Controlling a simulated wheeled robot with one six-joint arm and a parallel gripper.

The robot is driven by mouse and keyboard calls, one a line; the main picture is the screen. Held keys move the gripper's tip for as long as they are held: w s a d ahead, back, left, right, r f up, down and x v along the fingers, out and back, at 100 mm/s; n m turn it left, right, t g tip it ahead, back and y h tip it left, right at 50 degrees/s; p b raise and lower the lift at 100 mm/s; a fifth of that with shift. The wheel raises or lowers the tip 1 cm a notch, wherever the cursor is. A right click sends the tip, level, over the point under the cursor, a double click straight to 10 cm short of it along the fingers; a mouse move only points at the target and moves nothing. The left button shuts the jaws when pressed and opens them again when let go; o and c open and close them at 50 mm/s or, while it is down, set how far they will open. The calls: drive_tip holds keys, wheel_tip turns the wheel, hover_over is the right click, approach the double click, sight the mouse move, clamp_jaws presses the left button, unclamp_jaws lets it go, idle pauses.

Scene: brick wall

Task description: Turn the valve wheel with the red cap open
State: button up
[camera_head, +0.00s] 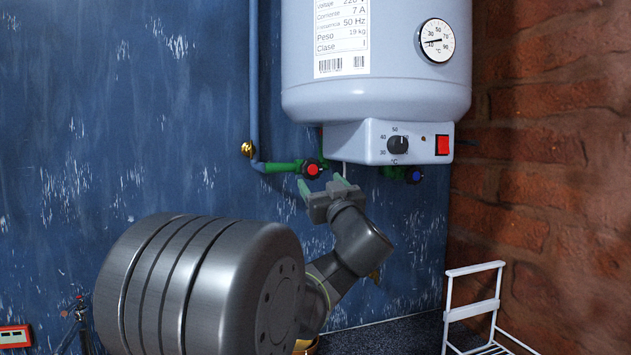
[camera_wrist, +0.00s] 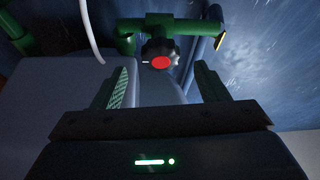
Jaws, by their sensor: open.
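The valve wheel with the red cap (camera_head: 312,169) is a dark knob on a green pipe fitting below the left side of the water heater. In the wrist view the red-capped wheel (camera_wrist: 160,61) is ahead of my gripper, a little beyond the fingertips and between their lines. A small white mark shows on its left side there. My gripper (camera_head: 320,182) is just below the wheel in the head view, its green fingers apart. In the wrist view my gripper (camera_wrist: 160,76) is open with nothing between the fingers. A second valve wheel with a blue cap (camera_head: 414,176) is farther right.
The white water heater (camera_head: 380,100) hangs above, with a dial and red switch on its lower box. A blue pipe (camera_head: 255,85) runs down the wall at left. A thin white cord (camera_wrist: 88,30) hangs near the valve. A white rack (camera_head: 474,312) stands at lower right by the brick wall.

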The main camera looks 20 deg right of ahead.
sight(313, 173)
drive_tip(key=b+v, duration=0.1)
drive_tip(key=v, duration=0.7)
drive_tip(key=p+x, duration=0.3)
drive_tip(key=x, duration=1.1)
drive_tip(key=shift+s+f+m, duration=0.1)
drive_tip(key=shift+m, duration=0.4)
drive_tip(key=shift+s+a+m+h, duration=0.15)
drive_tip(key=shift+s+m+h, duration=0.05)
drive_tip(key=shift+m+h, duration=0.35)
drive_tip(key=shift+w, duration=0.1)
